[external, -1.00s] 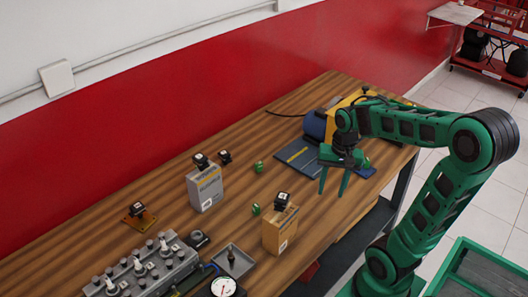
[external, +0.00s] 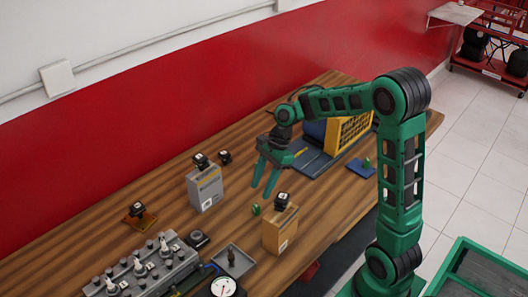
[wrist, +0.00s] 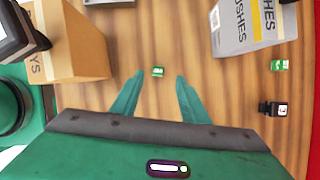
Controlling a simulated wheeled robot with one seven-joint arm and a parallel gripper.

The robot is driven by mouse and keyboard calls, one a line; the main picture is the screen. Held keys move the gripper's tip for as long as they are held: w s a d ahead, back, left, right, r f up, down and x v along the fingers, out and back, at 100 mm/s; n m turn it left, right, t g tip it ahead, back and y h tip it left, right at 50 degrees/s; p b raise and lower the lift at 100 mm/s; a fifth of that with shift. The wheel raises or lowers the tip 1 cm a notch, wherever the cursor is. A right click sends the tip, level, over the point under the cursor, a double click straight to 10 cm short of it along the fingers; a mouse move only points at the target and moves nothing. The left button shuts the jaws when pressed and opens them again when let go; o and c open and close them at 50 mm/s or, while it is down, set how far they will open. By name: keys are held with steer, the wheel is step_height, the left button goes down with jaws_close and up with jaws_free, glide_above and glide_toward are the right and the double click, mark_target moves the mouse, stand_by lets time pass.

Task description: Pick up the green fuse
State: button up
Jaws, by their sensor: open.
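A small green fuse (external: 255,209) lies on the wooden bench beside the orange box. In the wrist view the green fuse (wrist: 157,72) shows between and just beyond my fingertips. My gripper (external: 261,191) is open and empty, pointing down above the bench; in the wrist view its two green fingers (wrist: 160,77) are spread on either side of the fuse, apart from it. Another small green piece (wrist: 279,65) lies by the grey box in the wrist view. A further green piece (external: 366,162) stands on a blue pad at the right.
The orange box (external: 280,231) with a black relay on top stands close to the fuse. The grey box (external: 206,188) stands to the left, also topped by a relay. A metal tray (external: 226,255) and an engine block (external: 140,275) lie front left. Bare wood surrounds the fuse.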

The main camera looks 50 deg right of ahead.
mark_target(256, 205)
steer(key=x, duration=0.8)
steer(key=shift+s+d+f, duration=0.1)
steer(key=shift+d+f, duration=0.05)
steer(key=shift+f, duration=0.15)
jaws_close()
